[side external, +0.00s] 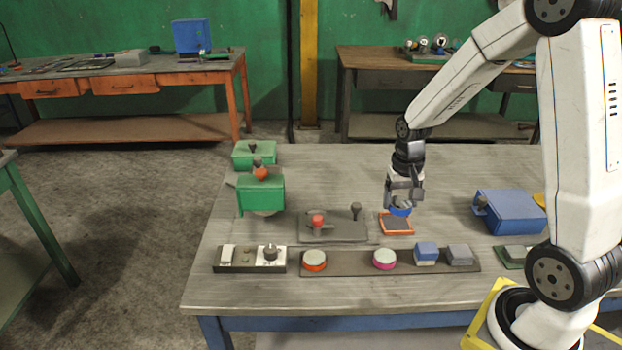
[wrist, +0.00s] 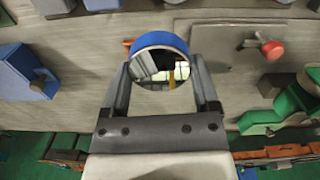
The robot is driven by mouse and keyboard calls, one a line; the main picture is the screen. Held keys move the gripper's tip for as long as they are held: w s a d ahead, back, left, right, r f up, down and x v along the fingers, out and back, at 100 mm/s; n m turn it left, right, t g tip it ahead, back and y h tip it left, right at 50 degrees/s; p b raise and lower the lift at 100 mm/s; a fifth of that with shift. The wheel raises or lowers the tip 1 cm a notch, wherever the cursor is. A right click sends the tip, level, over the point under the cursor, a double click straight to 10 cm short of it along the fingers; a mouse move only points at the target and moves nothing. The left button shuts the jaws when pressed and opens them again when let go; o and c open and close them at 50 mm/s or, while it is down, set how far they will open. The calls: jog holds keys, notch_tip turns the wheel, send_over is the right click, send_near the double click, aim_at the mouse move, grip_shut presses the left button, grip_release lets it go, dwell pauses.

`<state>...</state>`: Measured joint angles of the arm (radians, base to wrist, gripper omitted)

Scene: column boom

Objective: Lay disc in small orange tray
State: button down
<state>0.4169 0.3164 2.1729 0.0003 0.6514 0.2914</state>
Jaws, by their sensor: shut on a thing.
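The disc (wrist: 160,41) has a blue rim and a shiny, mirror-like face in the wrist view. My gripper (wrist: 160,72) is shut on it, with one finger at each side of the rim. In the side view my gripper (side external: 402,197) points down, and the blue edge of the disc (side external: 400,212) shows below its fingers. The small orange tray (side external: 397,231) lies on the table under the disc, with an orange rim and a dark floor. The disc hides the tray's back part. I cannot tell whether the disc touches the tray.
A grey plate with a red knob (side external: 318,220) lies left of the tray. A dark strip (side external: 341,266) with round and square pieces runs in front. A blue box (side external: 508,211) stands right, green boxes (side external: 261,194) left. The table behind the tray is clear.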

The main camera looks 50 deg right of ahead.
jog(key=s+d+n, duration=0.1)
jog(key=s+d, duration=0.3)
jog(key=s, duration=0.3)
jog(key=shift+s+f, duration=0.25)
jog(key=shift+f, duration=0.05)
jog(key=shift+w, duration=0.1)
send_over(395, 223)
jog(key=s, duration=0.2)
jog(key=f, duration=0.8)
jog(key=shift+w+a, duration=0.25)
jog(key=shift+a, duration=0.05)
jog(key=shift+w+d+f, duration=0.3)
jog(key=shift+w+f, duration=0.3)
jog(key=shift+f, duration=0.05)
jog(key=shift+w+d+f, duration=0.1)
jog(key=shift+w+f, duration=0.1)
jog(key=shift+f, duration=1.65)
jog(key=shift+f, duration=0.1)
